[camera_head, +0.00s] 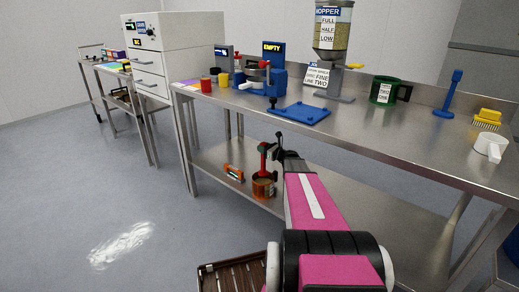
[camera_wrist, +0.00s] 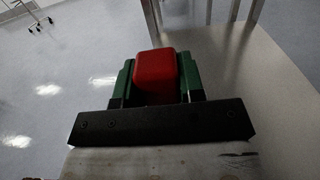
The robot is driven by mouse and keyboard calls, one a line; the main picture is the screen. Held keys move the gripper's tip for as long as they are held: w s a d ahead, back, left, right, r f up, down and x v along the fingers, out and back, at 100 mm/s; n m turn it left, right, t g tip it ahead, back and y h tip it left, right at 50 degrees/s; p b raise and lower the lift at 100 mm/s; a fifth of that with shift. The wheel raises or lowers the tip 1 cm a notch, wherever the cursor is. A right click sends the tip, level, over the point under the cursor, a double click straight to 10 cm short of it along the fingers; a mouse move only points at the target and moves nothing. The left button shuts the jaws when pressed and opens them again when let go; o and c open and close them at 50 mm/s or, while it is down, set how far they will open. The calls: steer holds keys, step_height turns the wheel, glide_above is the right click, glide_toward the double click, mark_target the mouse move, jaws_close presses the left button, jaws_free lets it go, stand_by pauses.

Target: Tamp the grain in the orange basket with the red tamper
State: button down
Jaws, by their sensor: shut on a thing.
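The red tamper (camera_head: 263,163) is upright, its red top held in my gripper (camera_head: 272,152). In the wrist view the tamper's red top (camera_wrist: 155,72) sits between the green finger pads. The orange basket (camera_head: 263,189) stands on the lower shelf of the steel bench, directly below the tamper. The tamper's lower end is at or just inside the basket's mouth; I cannot tell whether it touches the grain. The grain inside the basket cannot be made out.
An orange and green tool (camera_head: 233,172) lies on the lower shelf (camera_head: 325,212), left of the basket. Shelf to the right looks clear.

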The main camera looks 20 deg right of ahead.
mark_target(265, 161)
steer(key=shift+f, duration=2.8)
steer(key=shift+f, duration=1.3)
steer(key=shift+r, duration=0.15)
steer(key=shift+r, duration=1.25)
steer(key=shift+f, duration=1.4)
